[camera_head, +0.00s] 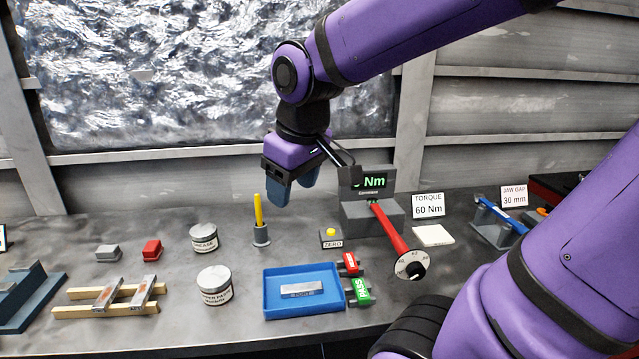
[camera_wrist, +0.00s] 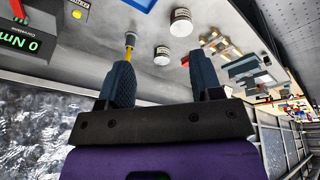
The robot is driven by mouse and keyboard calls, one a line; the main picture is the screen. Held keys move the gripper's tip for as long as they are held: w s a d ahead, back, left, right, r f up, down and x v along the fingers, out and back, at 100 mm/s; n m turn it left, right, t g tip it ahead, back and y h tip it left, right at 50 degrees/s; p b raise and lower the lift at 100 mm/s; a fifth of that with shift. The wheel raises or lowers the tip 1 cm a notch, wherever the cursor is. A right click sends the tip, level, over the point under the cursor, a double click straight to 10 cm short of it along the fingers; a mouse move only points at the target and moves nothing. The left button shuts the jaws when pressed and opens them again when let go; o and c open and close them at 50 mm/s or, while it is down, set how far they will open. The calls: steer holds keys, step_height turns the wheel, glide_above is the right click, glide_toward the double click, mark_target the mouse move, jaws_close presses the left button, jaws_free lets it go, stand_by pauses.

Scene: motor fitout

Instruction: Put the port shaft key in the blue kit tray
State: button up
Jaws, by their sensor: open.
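The blue kit tray (camera_head: 272,308) stands at the front middle of the bench. A silver bar marked PORT (camera_head: 302,288), which looks like the port shaft key, lies flat inside it. My gripper (camera_head: 293,192) is raised above the bench, behind the tray and apart from it, fingers pointing down. In the wrist view my gripper (camera_wrist: 160,75) shows its two fingers spread, with nothing between them. The tray's edge (camera_wrist: 134,3) shows at the top of the wrist view; the bar is out of that view.
Two metal bars (camera_head: 107,293) lie across wooden rails at left. Two tins (camera_head: 214,286), a yellow-handled tool (camera_head: 258,215) in a holder, and a red torque wrench (camera_head: 391,228) on its tester (camera_head: 361,216) surround the tray. Red (camera_head: 350,264) and green (camera_head: 359,291) tags sit at the tray's right.

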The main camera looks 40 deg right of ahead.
steer(key=s+a+r+m+t, duration=0.1)
steer(key=s+r+m+t, duration=0.1)
steer(key=s, duration=0.5)
steer(key=shift+s+r, duration=0.15)
steer(key=shift+r, duration=0.15)
stand_by(0.8)
